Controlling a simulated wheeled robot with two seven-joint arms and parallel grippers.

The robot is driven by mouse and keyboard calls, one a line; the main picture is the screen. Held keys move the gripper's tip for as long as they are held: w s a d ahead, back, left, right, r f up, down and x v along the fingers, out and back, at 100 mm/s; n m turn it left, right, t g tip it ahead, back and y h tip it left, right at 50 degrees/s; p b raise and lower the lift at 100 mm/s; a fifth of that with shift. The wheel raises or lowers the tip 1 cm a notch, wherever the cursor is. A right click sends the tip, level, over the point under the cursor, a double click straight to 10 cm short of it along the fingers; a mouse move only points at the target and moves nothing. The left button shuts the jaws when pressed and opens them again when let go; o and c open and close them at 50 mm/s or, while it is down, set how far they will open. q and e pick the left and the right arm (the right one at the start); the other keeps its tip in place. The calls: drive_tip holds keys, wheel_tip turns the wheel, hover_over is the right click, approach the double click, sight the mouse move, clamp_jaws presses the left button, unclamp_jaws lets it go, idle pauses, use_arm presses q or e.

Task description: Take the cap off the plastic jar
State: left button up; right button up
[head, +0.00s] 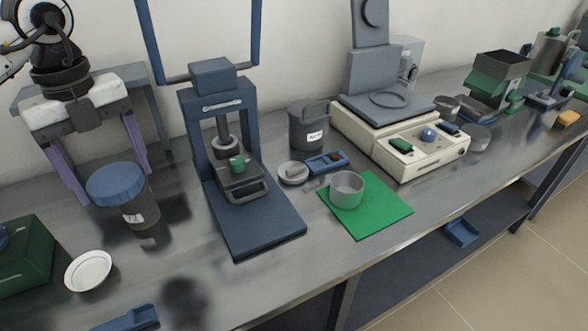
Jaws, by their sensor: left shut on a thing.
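The plastic jar (141,213) is dark grey with a pale label and stands at the left of the bench. Its round blue cap (115,184) is over the jar's top and hides the mouth. I cannot tell whether the cap is seated or slightly raised. My left gripper (117,187) comes down from the upper left. Its two purple fingers are on opposite sides of the cap, shut on it. My right gripper is not in view.
A blue press (263,226) stands right of the jar. A white dish (88,270) and a dark green box (24,262) are at the front left. A grey lidded canister (309,130), a green mat (385,211) with a metal cup (347,188), and a balance (400,156) stand farther right.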

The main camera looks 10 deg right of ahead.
sight(153, 249)
use_arm(q)
drive_tip(key=shift+w+n, duration=0.1)
drive_tip(key=shift+n, duration=0.6)
wheel_tip(153, 249, down, 18)
drive_tip(key=shift+f, duration=0.1)
drive_tip(key=o, duration=1.2)
drive_tip(key=shift+c, duration=0.2)
wheel_tip(153, 249, up, 12)
